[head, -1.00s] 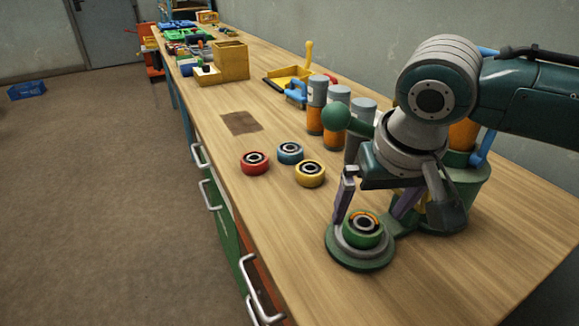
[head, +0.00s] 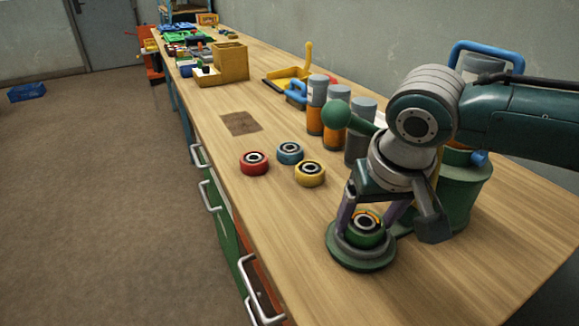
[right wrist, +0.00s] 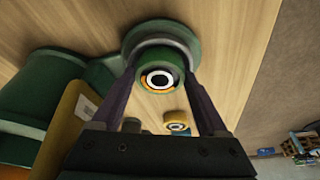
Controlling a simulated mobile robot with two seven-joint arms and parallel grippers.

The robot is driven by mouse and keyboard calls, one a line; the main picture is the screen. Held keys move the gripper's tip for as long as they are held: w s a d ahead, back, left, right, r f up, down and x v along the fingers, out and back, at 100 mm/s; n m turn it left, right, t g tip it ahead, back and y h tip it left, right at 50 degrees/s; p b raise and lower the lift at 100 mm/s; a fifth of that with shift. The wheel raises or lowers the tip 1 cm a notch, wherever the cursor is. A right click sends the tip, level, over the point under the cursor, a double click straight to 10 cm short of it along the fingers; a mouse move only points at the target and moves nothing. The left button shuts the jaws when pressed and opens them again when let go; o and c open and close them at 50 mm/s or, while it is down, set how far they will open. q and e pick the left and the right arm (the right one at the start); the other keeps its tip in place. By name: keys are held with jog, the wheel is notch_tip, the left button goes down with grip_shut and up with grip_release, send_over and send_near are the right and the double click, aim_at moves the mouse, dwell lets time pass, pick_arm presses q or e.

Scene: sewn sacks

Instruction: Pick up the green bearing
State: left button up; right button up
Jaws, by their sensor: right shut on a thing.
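The green bearing (head: 365,238) sits on a round green and grey base (head: 347,259) near the front right of the bench. My right gripper (head: 366,220) reaches down over it, one finger on each side, and is shut on it. In the right wrist view the green bearing (right wrist: 148,62) is between the two fingertips, with the round base (right wrist: 138,36) behind it. The bearing appears to be still in the base; I cannot tell whether it has any lift. My left gripper is not in view.
Red (head: 253,168), blue (head: 290,153) and yellow (head: 310,179) bearings lie on the wooden bench left of my right gripper. Grey and orange cylinders (head: 334,133) stand behind. A green machine body (head: 462,195) stands close on the right. Bench is clear at the front right.

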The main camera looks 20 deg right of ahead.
grip_shut()
jog(key=shift+r, duration=0.1)
